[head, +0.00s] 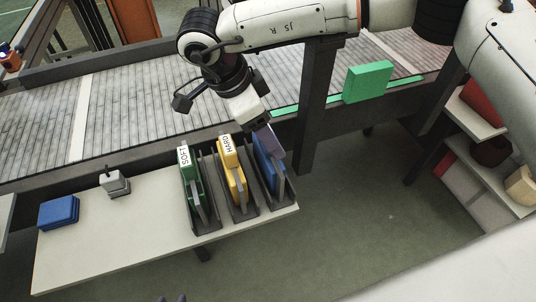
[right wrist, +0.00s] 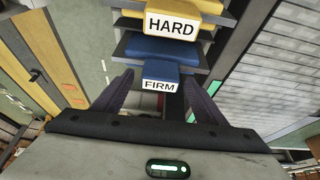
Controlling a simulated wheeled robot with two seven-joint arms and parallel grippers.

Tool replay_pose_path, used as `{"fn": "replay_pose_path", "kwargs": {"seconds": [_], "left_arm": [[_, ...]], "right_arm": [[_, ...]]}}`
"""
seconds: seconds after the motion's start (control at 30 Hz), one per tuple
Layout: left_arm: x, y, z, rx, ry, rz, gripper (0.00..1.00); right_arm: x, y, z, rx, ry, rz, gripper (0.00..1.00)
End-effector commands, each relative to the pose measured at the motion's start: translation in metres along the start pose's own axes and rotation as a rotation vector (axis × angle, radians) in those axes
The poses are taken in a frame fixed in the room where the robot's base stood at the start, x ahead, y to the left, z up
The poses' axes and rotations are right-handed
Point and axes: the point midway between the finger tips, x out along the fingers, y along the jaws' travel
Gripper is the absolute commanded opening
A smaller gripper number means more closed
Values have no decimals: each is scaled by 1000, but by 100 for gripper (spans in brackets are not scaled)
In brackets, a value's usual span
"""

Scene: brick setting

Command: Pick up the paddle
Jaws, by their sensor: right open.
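Three labelled paddles stand upright in dark slotted holders on a pale table: a green one marked SOFT (head: 190,175), a yellow one marked HARD (head: 232,172) and a blue one (head: 267,165). In the right wrist view the blue paddle's end (right wrist: 158,76) reads FIRM, with the yellow paddle (right wrist: 172,24) beyond it. My right gripper (head: 270,140) is at the blue paddle's top. Its purple fingers (right wrist: 157,92) are apart, one on each side of the FIRM end, with gaps showing. Only two separated tips of my left gripper (head: 172,298) show at the bottom edge.
The pale table (head: 105,235) also holds a blue block (head: 59,212) and a small grey weight-like object (head: 114,183). A grey conveyor (head: 130,105) runs behind, with a green block (head: 368,81) on its near edge. A dark post stands right of the holders. Shelves are at far right.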

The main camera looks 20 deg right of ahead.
Motion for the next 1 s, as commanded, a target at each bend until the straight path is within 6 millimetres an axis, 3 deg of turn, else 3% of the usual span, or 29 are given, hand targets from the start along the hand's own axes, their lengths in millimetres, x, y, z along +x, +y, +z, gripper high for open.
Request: {"fn": "replay_pose_path", "kwargs": {"seconds": [0.33, 0.7, 1.0], "left_arm": [[-1, 0, -1, 0, 0, 0, 31], [-1, 0, -1, 0, 0, 0, 31], [-1, 0, -1, 0, 1, 0, 31]], "right_arm": [[9, 0, 0, 0, 0, -1, 64], [9, 0, 0, 0, 0, 0, 2], [7, 0, 0, 1, -1, -2, 0]]}}
